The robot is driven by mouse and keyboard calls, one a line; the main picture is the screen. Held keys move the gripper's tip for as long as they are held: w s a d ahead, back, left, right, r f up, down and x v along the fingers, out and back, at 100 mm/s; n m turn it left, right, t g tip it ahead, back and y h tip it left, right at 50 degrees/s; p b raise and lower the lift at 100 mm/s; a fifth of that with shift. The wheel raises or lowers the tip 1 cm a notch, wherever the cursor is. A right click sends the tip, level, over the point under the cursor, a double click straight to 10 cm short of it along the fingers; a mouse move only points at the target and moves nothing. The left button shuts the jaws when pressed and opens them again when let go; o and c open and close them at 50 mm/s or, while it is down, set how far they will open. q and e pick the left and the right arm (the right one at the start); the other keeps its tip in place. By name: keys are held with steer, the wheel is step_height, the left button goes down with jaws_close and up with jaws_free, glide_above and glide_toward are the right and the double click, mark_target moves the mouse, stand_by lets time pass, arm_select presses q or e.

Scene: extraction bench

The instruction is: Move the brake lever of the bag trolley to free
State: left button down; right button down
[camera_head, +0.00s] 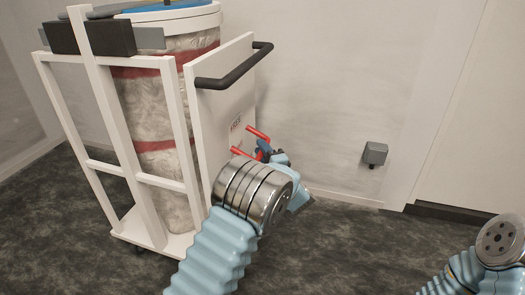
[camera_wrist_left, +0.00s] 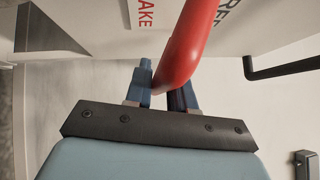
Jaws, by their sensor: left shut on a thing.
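The bag trolley (camera_head: 225,110) stands at the left in the head view, a white frame around a tall bag. Its side panel carries a red brake lever (camera_head: 258,133), whose red parts show beside my left gripper (camera_head: 266,152). In the left wrist view the red lever (camera_wrist_left: 190,45) runs down between the two blue fingers of my left gripper (camera_wrist_left: 160,88), which is shut on it. Partly cut-off lettering, "AKE" and "REE", shows on the panel on either side of the lever. My left wrist hides part of the panel in the head view. My right gripper is out of view.
A black push handle (camera_head: 235,70) juts from the trolley panel above the lever. A small grey box (camera_head: 375,153) is fixed to the wall at the right. Dark floor (camera_head: 345,245) is clear between the trolley and my right arm.

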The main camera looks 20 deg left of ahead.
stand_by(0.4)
arm_select(q)
steer(key=shift+d+r+n+g+h+b, duration=0.2)
steer(key=shift+r+n+g+h+b, duration=0.2)
steer(key=shift+r+n+g, duration=0.15)
steer(key=shift+d+r+n+g+h+b, duration=0.15)
steer(key=shift+r+n+g+h+b, duration=0.25)
steer(key=shift+n, duration=0.25)
step_height(320, 180, up, 2)
steer(key=shift+r+n+g+h+b, duration=0.1)
steer(key=shift+n+g+h+b, duration=0.45)
steer(key=shift+n, duration=0.25)
steer(key=shift+r+n+g+h, duration=0.3)
steer(key=shift+r+n+h, duration=0.3)
steer(key=shift+r+h, duration=0.2)
steer(key=shift+a+r+n+g+h, duration=0.35)
steer(key=shift+r+n+h, duration=0.3)
steer(key=shift+r, duration=0.15)
steer(key=c, duration=1.1)
jaws_free()
steer(key=shift+o, duration=0.2)
